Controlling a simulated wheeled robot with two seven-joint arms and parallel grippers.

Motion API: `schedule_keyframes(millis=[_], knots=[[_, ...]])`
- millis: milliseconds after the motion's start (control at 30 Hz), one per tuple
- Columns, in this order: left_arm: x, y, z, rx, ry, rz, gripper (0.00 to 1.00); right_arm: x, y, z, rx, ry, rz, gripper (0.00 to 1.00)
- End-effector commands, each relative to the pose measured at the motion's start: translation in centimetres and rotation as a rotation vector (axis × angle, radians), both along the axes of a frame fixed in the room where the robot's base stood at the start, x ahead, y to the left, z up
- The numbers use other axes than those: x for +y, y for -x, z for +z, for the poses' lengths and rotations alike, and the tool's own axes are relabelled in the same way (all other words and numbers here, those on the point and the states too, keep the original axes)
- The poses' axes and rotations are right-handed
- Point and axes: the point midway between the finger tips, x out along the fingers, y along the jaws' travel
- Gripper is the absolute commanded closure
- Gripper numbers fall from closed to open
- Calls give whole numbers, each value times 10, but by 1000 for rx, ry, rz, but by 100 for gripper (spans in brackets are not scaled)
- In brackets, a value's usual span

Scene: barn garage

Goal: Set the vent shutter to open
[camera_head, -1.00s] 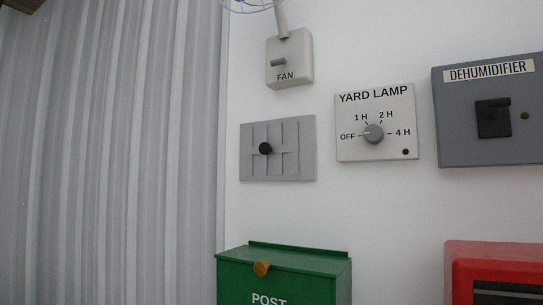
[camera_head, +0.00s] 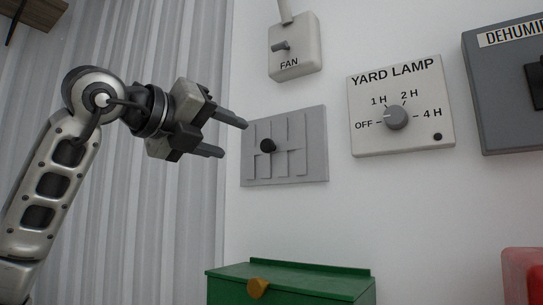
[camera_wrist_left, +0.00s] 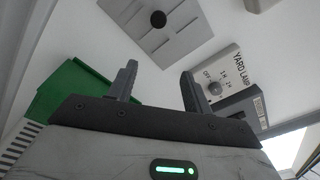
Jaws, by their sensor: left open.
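The vent shutter (camera_head: 312,165) is a grey slatted plate on the white wall, with a round black knob (camera_head: 268,146) left of its middle. In the left wrist view the shutter (camera_wrist_left: 183,40) and its knob (camera_wrist_left: 158,19) show at the top, beyond the fingers. My left gripper (camera_head: 234,139) is open and empty, to the left of the shutter, its fingers pointing right toward the plate. In the head view the upper fingertip overlaps the plate's left edge; I see no contact with the knob. My right gripper is not in view.
A fan switch (camera_head: 296,50) is above the shutter. A yard lamp dial box (camera_head: 400,140) and a grey dehumidifier box (camera_head: 500,100) are to the right. A green post box (camera_head: 320,283) is below, and a red box (camera_head: 522,275) is at lower right. Corrugated grey wall (camera_head: 120,30) is at left.

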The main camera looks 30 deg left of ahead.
Motion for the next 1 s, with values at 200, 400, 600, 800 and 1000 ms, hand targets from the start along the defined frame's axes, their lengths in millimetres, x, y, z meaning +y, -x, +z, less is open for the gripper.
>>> schedule_keyframes(millis=[200,400,600,800,1000], knots=[[22,11,18,-30,23,95,50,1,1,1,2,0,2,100],[17,-22,20,-27,21,92,50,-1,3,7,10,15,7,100],[10,-66,20,-28,21,91,50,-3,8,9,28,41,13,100],[5,-107,20,-29,22,90,50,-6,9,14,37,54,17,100],[2,-132,19,-31,20,91,50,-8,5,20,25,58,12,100]])
